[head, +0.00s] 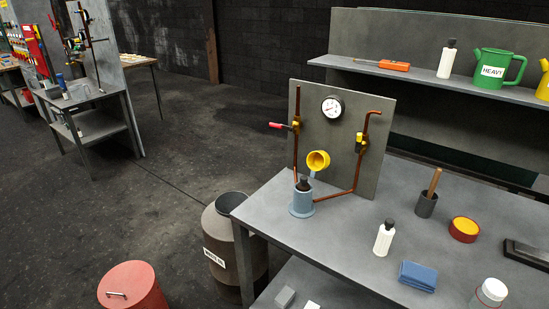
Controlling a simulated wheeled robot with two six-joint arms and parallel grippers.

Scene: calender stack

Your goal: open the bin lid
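A round red bin (145,300) stands on the floor at the bottom left of the head view. Its red lid (132,279) lies flat on top and looks shut. A small metal handle (116,295) sits on the lid near its left side. The lower part of the bin is cut off by the picture's bottom edge. Neither of my grippers shows in the head view.
A brown-grey drum (222,248) with a white label and an open top stands right of the bin, beside the grey workbench (345,240). The bench carries a gauge panel (350,140) and several bottles and tools. The dark floor left of the bin is clear.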

